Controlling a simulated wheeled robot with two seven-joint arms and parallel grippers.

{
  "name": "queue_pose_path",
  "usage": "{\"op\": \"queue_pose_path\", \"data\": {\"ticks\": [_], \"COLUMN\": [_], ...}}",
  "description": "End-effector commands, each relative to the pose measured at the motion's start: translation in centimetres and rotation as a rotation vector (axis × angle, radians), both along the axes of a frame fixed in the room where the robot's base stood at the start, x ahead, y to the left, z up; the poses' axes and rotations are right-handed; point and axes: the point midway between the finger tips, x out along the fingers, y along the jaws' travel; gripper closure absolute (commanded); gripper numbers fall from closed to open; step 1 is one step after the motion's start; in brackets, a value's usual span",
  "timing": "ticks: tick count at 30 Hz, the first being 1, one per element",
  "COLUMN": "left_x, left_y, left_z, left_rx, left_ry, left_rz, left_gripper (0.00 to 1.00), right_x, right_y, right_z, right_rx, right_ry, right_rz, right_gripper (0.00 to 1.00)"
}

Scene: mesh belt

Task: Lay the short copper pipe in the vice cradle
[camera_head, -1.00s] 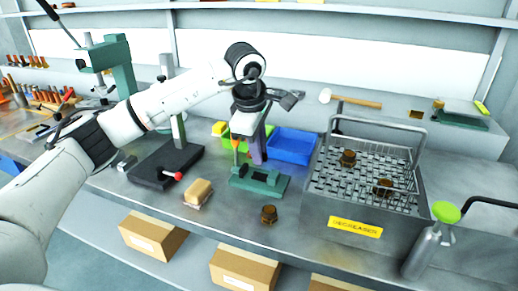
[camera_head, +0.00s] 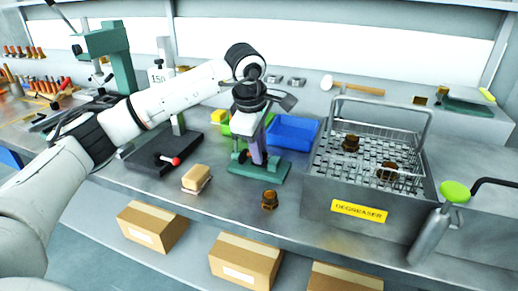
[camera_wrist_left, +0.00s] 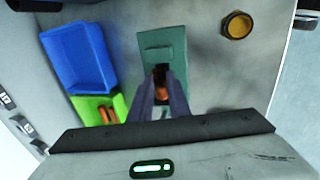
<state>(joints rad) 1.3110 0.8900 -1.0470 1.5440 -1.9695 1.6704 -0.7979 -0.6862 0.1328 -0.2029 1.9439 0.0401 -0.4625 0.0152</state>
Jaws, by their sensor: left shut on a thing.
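The green vice cradle (camera_head: 272,176) stands on the grey bench. It also shows in the left wrist view (camera_wrist_left: 175,46), with a dark slot in its middle. My left gripper (camera_head: 258,160) points down at the cradle, its fingertips at the slot. In the left wrist view my left gripper (camera_wrist_left: 161,88) is shut on a short copper pipe (camera_wrist_left: 161,92). The fingers and the vice hide most of the pipe, and I cannot tell whether it touches the cradle. My right gripper is not in view.
A blue bin (camera_head: 293,132) and a green bin (camera_wrist_left: 92,103) holding copper-coloured pieces stand behind the vice. A brown fitting (camera_head: 269,200) sits in front. The degreaser tank (camera_head: 322,205) is at the right. A sponge-like block (camera_head: 196,178) lies left.

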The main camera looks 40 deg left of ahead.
Motion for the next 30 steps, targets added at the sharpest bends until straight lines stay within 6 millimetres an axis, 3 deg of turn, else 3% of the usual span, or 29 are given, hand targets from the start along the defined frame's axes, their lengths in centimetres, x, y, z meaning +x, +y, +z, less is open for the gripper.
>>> {"op": "queue_pose_path", "data": {"ticks": [10,11,15,24,30], "left_x": [0.0,0.0,0.0,0.0,-0.7], "left_y": [0.0,0.0,0.0,0.0,-0.2], "left_z": [-0.6,-0.6,-0.5,-0.5,2.1], "left_rx": [0.000,0.000,0.000,0.000,0.000], "left_ry": [0.000,0.000,0.000,0.001,-0.004], "left_rz": [0.000,0.000,0.000,0.000,-0.001], "left_gripper": [1.00,0.82,0.62,0.62,0.62], "right_x": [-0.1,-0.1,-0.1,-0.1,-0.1], "right_y": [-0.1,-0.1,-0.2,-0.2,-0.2], "right_z": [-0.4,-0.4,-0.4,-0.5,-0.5], "right_rx": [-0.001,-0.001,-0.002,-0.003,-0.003], "right_ry": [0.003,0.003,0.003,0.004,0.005], "right_rz": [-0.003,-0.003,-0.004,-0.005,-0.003], "right_gripper": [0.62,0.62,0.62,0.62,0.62]}}
